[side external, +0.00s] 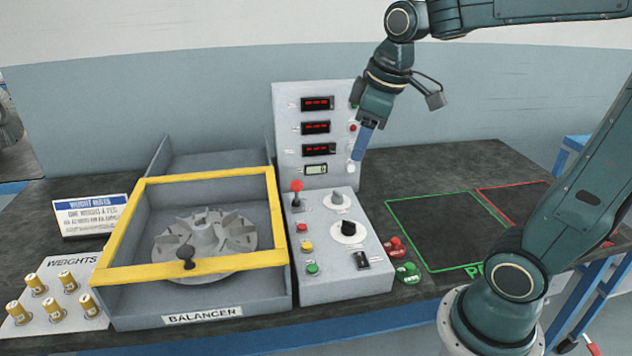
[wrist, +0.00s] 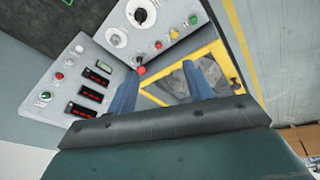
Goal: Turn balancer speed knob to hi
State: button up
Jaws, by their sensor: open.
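The control box (side external: 330,275) has two round dials on its sloped top. One has a black knob (side external: 348,228) on a white disc; it also shows in the wrist view (wrist: 140,15). The other has a grey knob (side external: 337,198) on a white disc, seen too in the wrist view (wrist: 117,39). Their labels are too small to read, so I cannot tell which sets speed. My gripper (side external: 360,150) is open and empty, above the box near the upright panel's right edge. Its two blue fingers (wrist: 160,88) stand apart in the wrist view, touching neither knob.
The upright panel (side external: 288,120) with red displays stands behind the box. A red-topped lever (side external: 297,187), several buttons and a black switch (side external: 362,260) surround the dials. The balancer (side external: 200,315) with its yellow-framed cover (side external: 125,275) is left. Green-outlined bench space (side external: 445,225) is clear at right.

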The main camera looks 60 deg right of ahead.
jog(key=w+d+f+n+g, duration=0.2)
jog(key=w+d+f+n, duration=0.15)
jog(key=w+d, duration=0.5)
jog(key=n+g, duration=0.1)
jog(key=n, duration=0.1)
send_over(338, 192)
notch_tip(338, 192, down, 9)
jog(key=shift+r+y, duration=0.2)
jog(key=shift+y, duration=0.1)
jog(key=shift+f, duration=0.15)
notch_tip(338, 192, down, 14)
jog(key=shift+r, duration=0.25)
jog(key=c, duration=0.9)
